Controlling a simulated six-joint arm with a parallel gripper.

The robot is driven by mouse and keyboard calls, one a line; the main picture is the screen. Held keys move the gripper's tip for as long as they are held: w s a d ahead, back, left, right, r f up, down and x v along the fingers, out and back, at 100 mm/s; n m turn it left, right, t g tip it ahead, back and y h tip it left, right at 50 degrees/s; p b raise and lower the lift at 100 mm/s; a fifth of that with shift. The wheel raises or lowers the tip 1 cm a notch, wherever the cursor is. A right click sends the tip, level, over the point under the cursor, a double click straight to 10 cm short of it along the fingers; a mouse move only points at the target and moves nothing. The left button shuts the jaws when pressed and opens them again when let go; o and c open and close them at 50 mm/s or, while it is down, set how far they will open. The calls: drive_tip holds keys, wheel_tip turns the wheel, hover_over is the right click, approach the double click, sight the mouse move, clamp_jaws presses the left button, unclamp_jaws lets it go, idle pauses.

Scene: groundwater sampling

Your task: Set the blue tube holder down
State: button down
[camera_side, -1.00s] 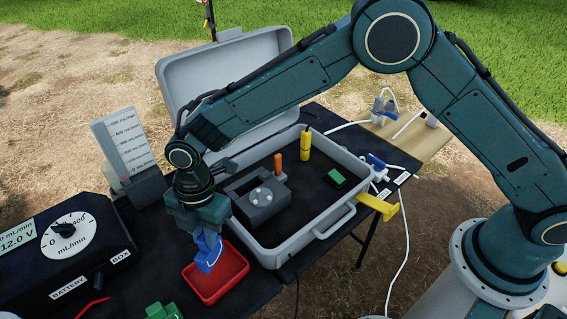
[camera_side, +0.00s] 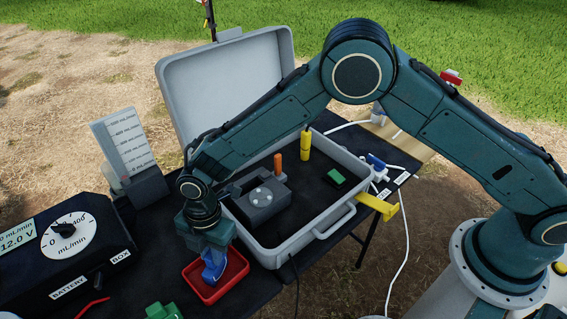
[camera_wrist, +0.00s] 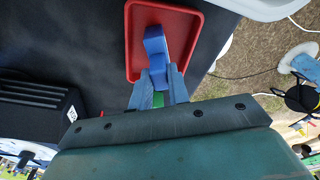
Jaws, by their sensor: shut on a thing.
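My gripper (camera_side: 211,249) points down over the red tray (camera_side: 239,264) and is shut on the blue tube holder (camera_side: 213,268). In the side view the holder hangs below the jaws, inside the tray's outline. In the wrist view the holder (camera_wrist: 154,42) sticks out beyond the fingertips (camera_wrist: 157,80), with the red tray (camera_wrist: 131,42) behind it. A small green piece (camera_wrist: 158,100) shows between the fingers. I cannot tell whether the holder touches the tray floor.
The open grey case (camera_side: 270,255) stands just right of the tray, holding a grey block (camera_side: 262,205), an orange piece (camera_side: 278,165) and a yellow piece (camera_side: 306,143). The dial box (camera_side: 62,250) is at left. A green object (camera_side: 163,312) lies in front of the tray.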

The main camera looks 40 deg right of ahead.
idle(0.3)
drive_tip(key=c, duration=1.3)
unclamp_jaws()
drive_tip(key=shift+f, duration=0.1)
drive_tip(key=shift+c, duration=0.2)
drive_tip(key=shift+r, duration=0.2)
wheel_tip(320, 180, up, 12)
drive_tip(key=d, duration=0.1)
drive_tip(key=shift+w+d, duration=0.15)
drive_tip(key=shift+w, duration=0.2)
